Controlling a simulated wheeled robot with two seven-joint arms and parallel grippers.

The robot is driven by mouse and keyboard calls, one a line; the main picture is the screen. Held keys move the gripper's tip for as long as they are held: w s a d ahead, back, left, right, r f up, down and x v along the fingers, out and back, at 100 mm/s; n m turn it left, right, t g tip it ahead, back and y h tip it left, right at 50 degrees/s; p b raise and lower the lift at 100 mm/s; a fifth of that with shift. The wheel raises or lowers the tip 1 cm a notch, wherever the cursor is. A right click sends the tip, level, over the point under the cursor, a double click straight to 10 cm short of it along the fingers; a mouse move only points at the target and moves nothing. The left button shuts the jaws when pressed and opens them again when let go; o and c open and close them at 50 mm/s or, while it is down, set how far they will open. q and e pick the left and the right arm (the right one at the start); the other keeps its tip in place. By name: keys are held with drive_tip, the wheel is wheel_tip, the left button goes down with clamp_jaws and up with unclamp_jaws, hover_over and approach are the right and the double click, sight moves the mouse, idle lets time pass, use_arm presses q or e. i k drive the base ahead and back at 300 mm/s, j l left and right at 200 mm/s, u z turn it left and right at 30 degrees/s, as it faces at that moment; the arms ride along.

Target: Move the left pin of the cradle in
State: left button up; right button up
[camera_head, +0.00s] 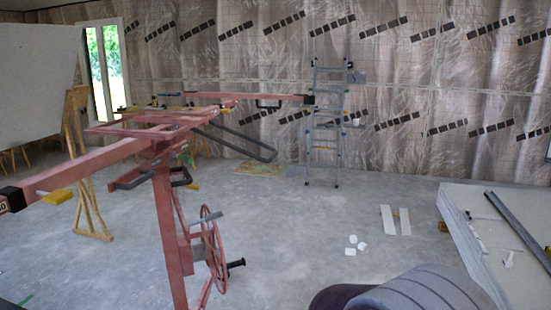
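The red panel lift (168,225) stands on the floor left of centre, with its cradle (150,133) at the top. A long red arm of the cradle (85,170) reaches toward the left edge and ends in a black cap (12,199). A yellow piece (57,197) sits under this arm near its end. Another red arm (270,97) reaches right to a dark end. I cannot make out which small part is the left pin or how far in it sits. Neither of my grippers is in view.
A spoked handwheel (214,250) is on the lift's mast. A stack of boards (470,225) with metal profiles lies at right. A stepladder (327,125) stands by the back wall. A wooden trestle (78,150) stands at left.

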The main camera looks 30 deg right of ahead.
sight(57, 197)
drive_tip(key=l+u, duration=0.1)
drive_tip(key=l, duration=0.25)
drive_tip(key=i+l+z, duration=0.1)
drive_tip(key=i+l, duration=0.4)
drive_tip(key=l, duration=0.15)
